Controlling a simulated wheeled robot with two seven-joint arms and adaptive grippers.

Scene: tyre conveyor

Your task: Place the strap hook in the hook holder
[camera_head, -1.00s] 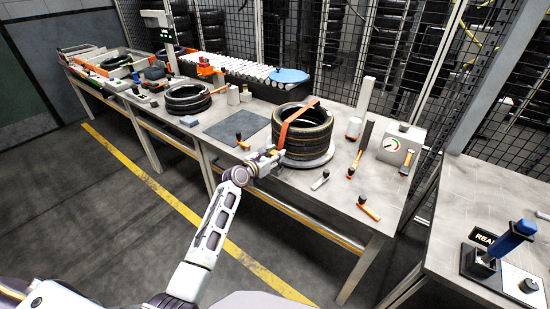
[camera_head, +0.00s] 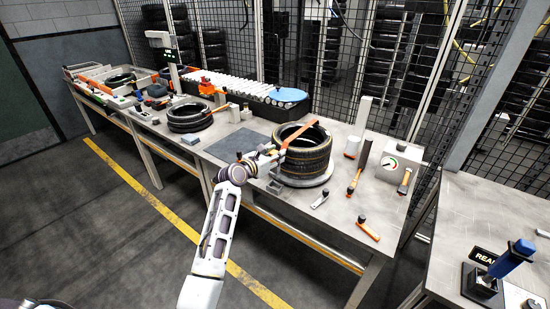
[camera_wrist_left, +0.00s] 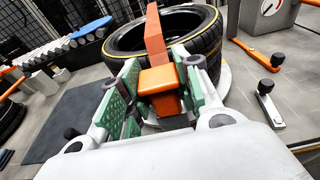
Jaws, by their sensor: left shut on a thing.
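The orange strap hook (camera_wrist_left: 160,88) sits between the green finger pads of my left gripper (camera_wrist_left: 155,95), which is shut on it. In the head view, my left gripper (camera_head: 273,166) is at the near left side of a stack of tyres (camera_head: 305,160). An orange strap (camera_head: 302,137) runs from the gripper up over the top edge of the stack. It also shows in the wrist view (camera_wrist_left: 155,35), rising from the hook. I cannot tell which part is the hook holder. My right gripper is not in view.
A small lever with a black knob (camera_head: 320,200) and an orange-handled tool (camera_head: 368,228) lie right of the tyres. A hammer (camera_head: 405,182) and a gauge box (camera_head: 400,160) stand farther right. A dark mat (camera_head: 236,146) lies left. More tyres (camera_head: 188,117) lie farther left.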

